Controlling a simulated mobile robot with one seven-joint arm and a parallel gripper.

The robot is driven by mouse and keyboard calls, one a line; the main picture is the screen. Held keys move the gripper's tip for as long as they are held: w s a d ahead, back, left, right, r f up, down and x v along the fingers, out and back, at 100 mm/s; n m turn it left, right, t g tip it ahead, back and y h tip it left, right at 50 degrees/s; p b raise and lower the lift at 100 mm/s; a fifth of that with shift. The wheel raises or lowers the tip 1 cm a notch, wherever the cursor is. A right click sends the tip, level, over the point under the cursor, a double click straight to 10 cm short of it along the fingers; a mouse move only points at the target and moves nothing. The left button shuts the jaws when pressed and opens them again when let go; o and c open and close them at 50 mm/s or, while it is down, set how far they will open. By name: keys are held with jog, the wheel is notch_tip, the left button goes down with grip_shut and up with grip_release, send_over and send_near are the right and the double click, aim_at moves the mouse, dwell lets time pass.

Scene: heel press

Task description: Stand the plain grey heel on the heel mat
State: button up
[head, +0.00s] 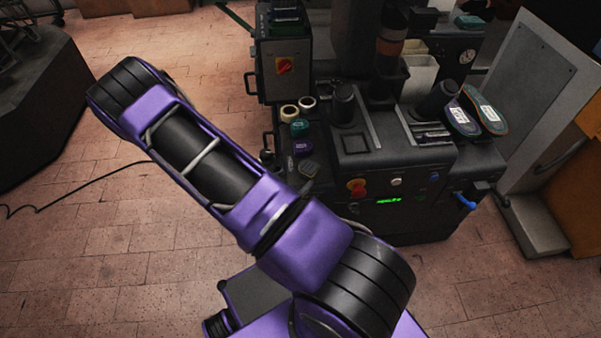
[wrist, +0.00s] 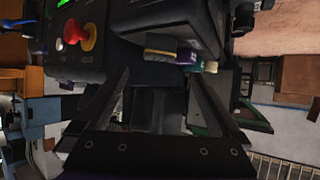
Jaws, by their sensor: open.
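A small dark grey block with a yellowish edge (head: 309,167) sits at the front of the press's left side shelf; it may be the grey heel, but I cannot tell. A purple piece (head: 301,147) and a teal piece (head: 300,128) stand behind it. In the wrist view the yellow-edged block (wrist: 160,43) and the purple piece (wrist: 187,55) are beyond the fingers. My gripper (wrist: 160,98) is open, with nothing seen between its fingers. I cannot make it out in the head view. A dark square with a pale outline (head: 355,143) lies on the press top; I cannot tell whether it is the heel mat.
Two tape rolls (head: 298,108) stand at the back of the shelf. The press (head: 390,160) has a red knob (head: 356,187) on its front. Shoe soles (head: 474,112) lie at its right. A grey cabinet (head: 535,100) stands further right. The brick floor (head: 100,240) at left is mostly clear.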

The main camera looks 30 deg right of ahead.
jog(key=v, duration=0.2)
jog(key=shift+s+a+r, duration=0.1)
jog(key=shift+a, duration=0.15)
